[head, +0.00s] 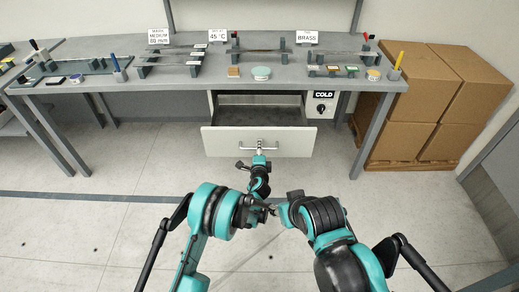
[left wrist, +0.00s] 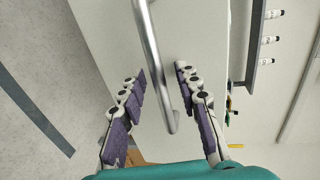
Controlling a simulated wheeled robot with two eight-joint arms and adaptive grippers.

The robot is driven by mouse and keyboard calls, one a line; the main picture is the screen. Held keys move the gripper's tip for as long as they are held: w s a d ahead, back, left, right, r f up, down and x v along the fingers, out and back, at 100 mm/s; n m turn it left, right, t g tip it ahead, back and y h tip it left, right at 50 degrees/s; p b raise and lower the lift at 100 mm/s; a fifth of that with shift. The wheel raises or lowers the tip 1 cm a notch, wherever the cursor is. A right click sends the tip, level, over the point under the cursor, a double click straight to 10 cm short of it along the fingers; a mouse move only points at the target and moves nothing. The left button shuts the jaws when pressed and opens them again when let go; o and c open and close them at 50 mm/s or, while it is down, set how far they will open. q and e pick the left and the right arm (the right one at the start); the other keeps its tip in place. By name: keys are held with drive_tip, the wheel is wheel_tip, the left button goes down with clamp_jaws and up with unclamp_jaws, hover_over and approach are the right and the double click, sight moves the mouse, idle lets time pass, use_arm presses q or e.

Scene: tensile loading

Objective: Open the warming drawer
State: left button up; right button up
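The warming drawer (head: 222,143) hangs under the grey table and stands pulled out, its dark inside showing behind the pale front. Its silver bar handle (head: 272,147) is on the middle of the front. My left gripper (head: 259,153) is at the handle. In the left wrist view the handle (left wrist: 152,45) passes between the two spread fingers of my left gripper (left wrist: 161,75), with a gap visible on both sides. The drawer front (left wrist: 105,30) fills the upper middle there. My right arm is bent in the lower middle of the head view; its gripper (head: 272,210) is not clear.
A control box with a COLD sign and a knob (head: 321,108) is right of the drawer. The table (head: 210,75) carries trays, signs and small tools. Cardboard boxes (head: 410,90) stand at the right. The floor before the drawer is clear apart from my arms.

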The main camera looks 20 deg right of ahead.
use_arm(q)
drive_tip(key=v, duration=1.2)
drive_tip(key=s+a+r+n+g+y, duration=0.15)
drive_tip(key=a+r+n, duration=0.35)
drive_tip(key=a+r, duration=0.5)
drive_tip(key=s+a+r+n+g+y, duration=0.1)
drive_tip(key=a+r+n+g+y, duration=0.15)
drive_tip(key=a+r+n, duration=0.75)
drive_tip(key=s+a+f+n+g+y, duration=0.1)
drive_tip(key=s+a+f+g, duration=0.1)
drive_tip(key=s+a, duration=1.1)
drive_tip(key=s+a+f+n+g, duration=0.1)
drive_tip(key=s+n, duration=0.1)
drive_tip(key=s, duration=0.4)
drive_tip(key=s+a+n+g, duration=0.1)
drive_tip(key=s+a+n, duration=0.1)
drive_tip(key=s, duration=0.4)
drive_tip(key=shift+s+a+f+n+h, duration=0.25)
drive_tip(key=shift+s+f+n+h, duration=0.15)
drive_tip(key=shift+n, duration=0.2)
